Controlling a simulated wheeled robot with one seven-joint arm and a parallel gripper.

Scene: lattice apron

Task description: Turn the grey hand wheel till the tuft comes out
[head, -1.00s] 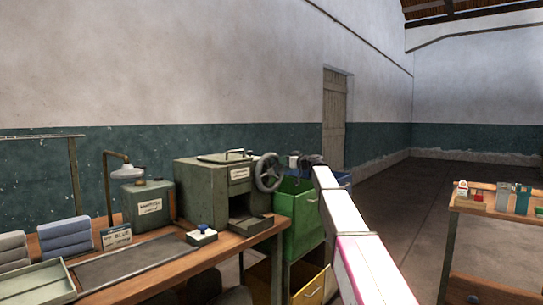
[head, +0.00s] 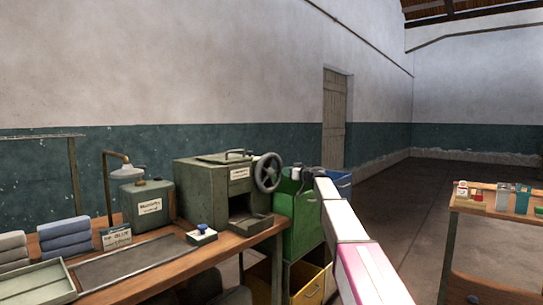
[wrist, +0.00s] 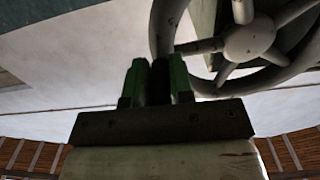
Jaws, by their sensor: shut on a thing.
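The grey hand wheel (head: 268,172) is on the right side of the green-grey machine (head: 203,184). The machine has a dark opening (head: 240,207) low on its front; no tuft shows in these views. My gripper (head: 302,173) is at the wheel's right. In the wrist view, my green fingers (wrist: 158,80) are shut at the wheel's rim (wrist: 166,25), which runs in at the fingertips. The fingers hide the exact contact. The wheel's hub (wrist: 248,38) and spokes show to the right of the fingers.
The machine stands on a wooden bench (head: 230,243) with a lamp (head: 117,170), a green canister (head: 148,205), a blue-knobbed box (head: 201,235) and a tray (head: 35,285). Green (head: 303,235) and blue (head: 340,180) bins stand right of it. Another table (head: 490,207) is at far right, with open floor between.

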